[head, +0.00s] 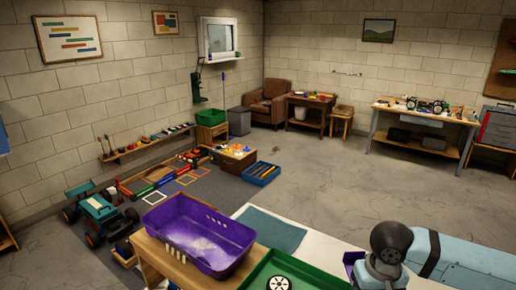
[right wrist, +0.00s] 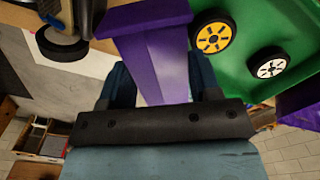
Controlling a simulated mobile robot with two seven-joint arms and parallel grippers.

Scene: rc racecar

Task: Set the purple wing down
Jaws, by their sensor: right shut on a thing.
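The purple wing (right wrist: 150,45) is a long flat piece between the two dark blue fingers of my right gripper (right wrist: 160,82) in the right wrist view. The gripper is shut on it. The wing reaches away from the fingers, past the edge of the green tray (right wrist: 240,82). In the head view a bit of purple, likely the wing (head: 351,260), shows just left of my right forearm. The fingers are hidden in the head view. I cannot tell whether the wing touches the surface under it. My left gripper is not in view.
The green tray holds a yellow-hubbed wheel (right wrist: 214,36) and a white-hubbed wheel (right wrist: 269,65). A purple basket (head: 200,232) stands on the wooden bench left of the tray. Another dark wheel (right wrist: 62,44) shows at the wrist view's upper left. Pale tabletop (head: 300,240) lies behind the tray.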

